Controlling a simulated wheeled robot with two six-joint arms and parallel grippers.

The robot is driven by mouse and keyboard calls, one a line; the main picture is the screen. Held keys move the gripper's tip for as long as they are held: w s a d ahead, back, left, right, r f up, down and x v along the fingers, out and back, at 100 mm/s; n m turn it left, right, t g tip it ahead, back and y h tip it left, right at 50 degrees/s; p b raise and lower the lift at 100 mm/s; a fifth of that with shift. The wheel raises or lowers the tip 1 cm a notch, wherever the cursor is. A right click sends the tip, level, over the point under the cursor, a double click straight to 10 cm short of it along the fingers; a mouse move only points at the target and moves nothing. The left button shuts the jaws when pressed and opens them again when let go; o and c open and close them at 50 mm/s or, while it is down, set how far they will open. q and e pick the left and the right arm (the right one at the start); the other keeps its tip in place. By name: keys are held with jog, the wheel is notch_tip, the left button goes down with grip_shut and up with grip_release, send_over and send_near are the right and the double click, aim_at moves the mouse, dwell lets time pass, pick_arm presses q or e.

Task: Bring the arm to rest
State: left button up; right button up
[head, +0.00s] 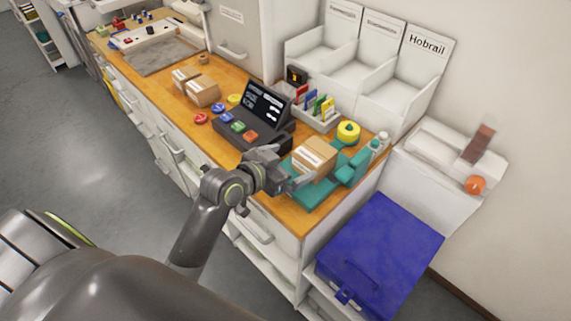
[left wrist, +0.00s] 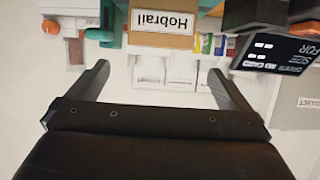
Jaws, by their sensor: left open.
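My left arm reaches in from the lower left over the wooden counter (head: 290,213). My left gripper (head: 291,170) is open, at the front edge of the counter beside a labelled cardboard box (head: 314,156). The box sits on a teal stand (head: 312,193). In the left wrist view, both fingers of the left gripper (left wrist: 160,85) are spread with nothing between them. The box (left wrist: 163,40) shows upside down beyond the fingertips, and its label reads Hobrail. My right gripper is out of view.
A black terminal with a screen (head: 265,105) and coloured buttons stands left of the box. A yellow roll (head: 348,131) is behind it. White bins (head: 402,92) line the wall. A blue lidded crate (head: 385,250) stands right of the counter. The floor at left is clear.

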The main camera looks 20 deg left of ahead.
pick_arm(q)
jog(key=shift+s+a+r, duration=0.15)
jog(key=shift+s+r, duration=0.05)
jog(key=shift+s, duration=0.2)
